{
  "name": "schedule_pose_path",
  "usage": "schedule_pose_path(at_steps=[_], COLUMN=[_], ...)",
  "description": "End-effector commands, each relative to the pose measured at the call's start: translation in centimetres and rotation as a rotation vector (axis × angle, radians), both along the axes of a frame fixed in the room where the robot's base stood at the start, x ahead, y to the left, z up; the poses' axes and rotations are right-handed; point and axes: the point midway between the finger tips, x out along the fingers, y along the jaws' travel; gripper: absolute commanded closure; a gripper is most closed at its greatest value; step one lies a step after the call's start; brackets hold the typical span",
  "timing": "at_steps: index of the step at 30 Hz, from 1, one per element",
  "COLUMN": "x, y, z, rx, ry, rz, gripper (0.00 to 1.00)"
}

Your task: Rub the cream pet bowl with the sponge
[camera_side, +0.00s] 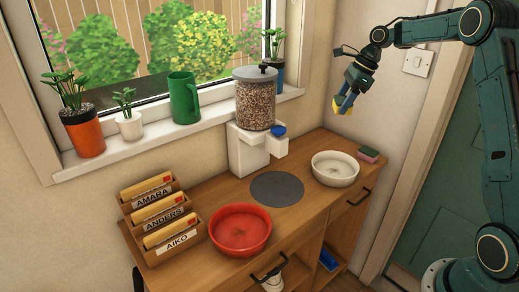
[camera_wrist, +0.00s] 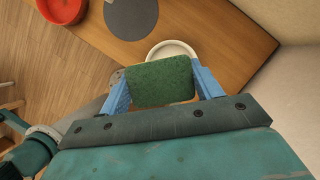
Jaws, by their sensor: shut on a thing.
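The cream pet bowl (camera_side: 335,181) stands upright on the right part of the wooden counter. My gripper (camera_side: 347,98) is high above the counter, above the bowl and apart from it. It is shut on a sponge (camera_side: 344,108), whose yellow part shows in the side view. In the wrist view the sponge (camera_wrist: 162,82) shows its green face between the blue fingers of my gripper (camera_wrist: 160,72). Behind it, the rim of the cream bowl (camera_wrist: 172,43) shows; the sponge hides most of the rest.
A red bowl (camera_side: 240,232), a grey round mat (camera_side: 277,188) and a food dispenser (camera_side: 254,105) are left of the cream bowl. Letter racks (camera_side: 163,228) stand at the left end. The air between sponge and bowl is clear.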

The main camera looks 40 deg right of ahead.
Motion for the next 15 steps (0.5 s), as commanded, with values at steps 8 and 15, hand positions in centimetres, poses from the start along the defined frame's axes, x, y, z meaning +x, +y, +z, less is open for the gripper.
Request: schedule_pose_path(at_steps=[8,15], x=[-0.1,-0.1], y=[0.0,0.0], z=[-5.3,-11.5], rx=[0.004,0.004], ry=[0.005,0.006], rz=[-0.002,-0.001], gripper=[0.54,0.54])
